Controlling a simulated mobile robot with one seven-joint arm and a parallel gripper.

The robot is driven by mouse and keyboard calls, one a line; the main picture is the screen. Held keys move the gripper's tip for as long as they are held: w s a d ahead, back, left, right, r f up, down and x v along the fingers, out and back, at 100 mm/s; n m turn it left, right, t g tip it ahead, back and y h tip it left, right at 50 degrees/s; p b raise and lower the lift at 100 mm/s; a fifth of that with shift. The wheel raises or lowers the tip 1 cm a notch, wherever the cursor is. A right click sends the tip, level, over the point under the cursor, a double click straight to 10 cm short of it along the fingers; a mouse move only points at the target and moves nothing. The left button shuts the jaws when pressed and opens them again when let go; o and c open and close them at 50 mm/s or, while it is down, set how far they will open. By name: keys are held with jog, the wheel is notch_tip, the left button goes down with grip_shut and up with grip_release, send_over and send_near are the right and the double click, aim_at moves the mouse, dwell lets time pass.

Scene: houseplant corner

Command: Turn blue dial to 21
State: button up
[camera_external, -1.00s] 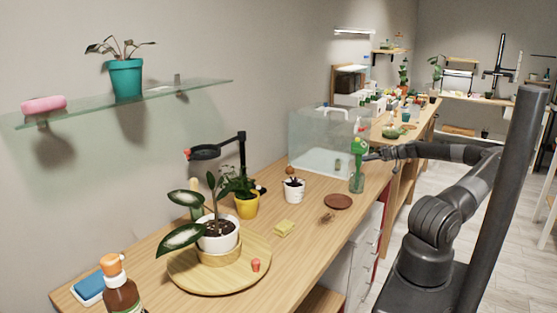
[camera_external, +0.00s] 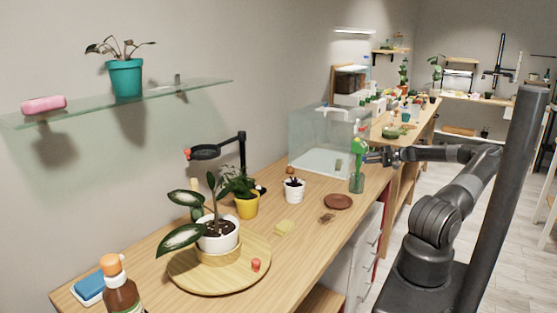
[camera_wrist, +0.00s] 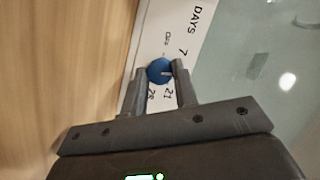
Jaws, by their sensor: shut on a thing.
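The blue dial (camera_wrist: 159,71) sits on a white panel (camera_wrist: 158,32) in the wrist view. The panel is printed with DAYS, OFF, 7, 21 and 28. The dial's short white pointer mark faces right in the picture, toward my right finger; that finger covers part of the scale, so I cannot tell the exact reading. My gripper (camera_wrist: 160,68) is shut on the dial, one finger on each side. In the external view my gripper (camera_external: 374,157) is at the bench's right side, beside the green spray bottle (camera_external: 358,178). I cannot make out the dial there.
A clear tank (camera_external: 305,140) stands behind the spray bottle. The aisle at the right is open floor.

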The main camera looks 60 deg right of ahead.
jog(key=shift+f, duration=0.1)
jog(key=o, duration=1)
jog(key=v, duration=1)
jog(key=shift+s+d, duration=0.15)
jog(key=shift+s, duration=0.25)
